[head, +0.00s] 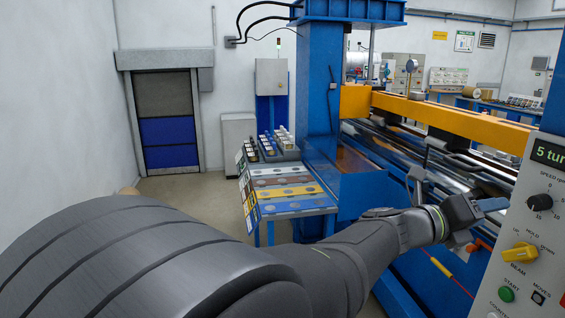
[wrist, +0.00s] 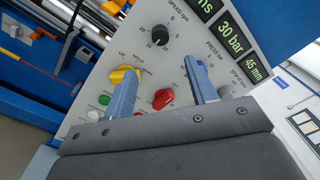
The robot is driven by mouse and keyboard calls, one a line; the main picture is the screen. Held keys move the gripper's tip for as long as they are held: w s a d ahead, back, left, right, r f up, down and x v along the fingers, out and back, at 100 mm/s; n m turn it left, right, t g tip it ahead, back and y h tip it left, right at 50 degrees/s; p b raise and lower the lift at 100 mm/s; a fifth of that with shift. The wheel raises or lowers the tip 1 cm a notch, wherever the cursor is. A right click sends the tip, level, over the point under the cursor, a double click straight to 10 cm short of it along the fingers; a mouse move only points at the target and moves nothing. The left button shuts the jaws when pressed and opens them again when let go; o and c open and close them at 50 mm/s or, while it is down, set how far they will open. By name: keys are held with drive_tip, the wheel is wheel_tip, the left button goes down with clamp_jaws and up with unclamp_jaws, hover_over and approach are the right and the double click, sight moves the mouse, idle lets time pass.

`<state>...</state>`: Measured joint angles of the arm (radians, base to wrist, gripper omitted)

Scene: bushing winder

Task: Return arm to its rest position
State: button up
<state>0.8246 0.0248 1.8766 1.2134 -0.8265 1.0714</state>
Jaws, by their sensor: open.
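My gripper (head: 492,205) is stretched out to the right in the head view, near the left edge of the grey control panel (head: 532,235). In the wrist view the two blue fingers of my gripper (wrist: 165,73) are apart, with nothing held between them. The control panel also shows behind the fingers (wrist: 185,38). A red knob (wrist: 163,98) shows between the fingers, and a yellow knob (wrist: 123,74) is partly behind the left finger. I cannot tell whether a finger touches the panel.
A blue machine column (head: 318,80) and an orange beam (head: 455,119) stand behind my arm. A sloped rack with coloured trays (head: 290,190) stands left of the column. A black speed knob (head: 540,202) and green button (head: 506,294) are on the panel. Open floor (head: 200,185) lies at the left.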

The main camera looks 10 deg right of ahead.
approach(533, 205)
drive_tip(key=d, duration=0.9)
drive_tip(key=shift+s+d+r, duration=0.1)
drive_tip(key=shift+d+r, duration=0.2)
drive_tip(key=shift+d, duration=0.1)
drive_tip(key=shift+a+n, duration=0.1)
drive_tip(key=shift+n, duration=0.8)
drive_tip(key=n, duration=0.6)
drive_tip(key=shift+n, duration=0.4)
drive_tip(key=n, duration=0.4)
drive_tip(key=shift+f+n+t, duration=0.1)
drive_tip(key=shift+n+t, duration=0.3)
drive_tip(key=shift+n, duration=2)
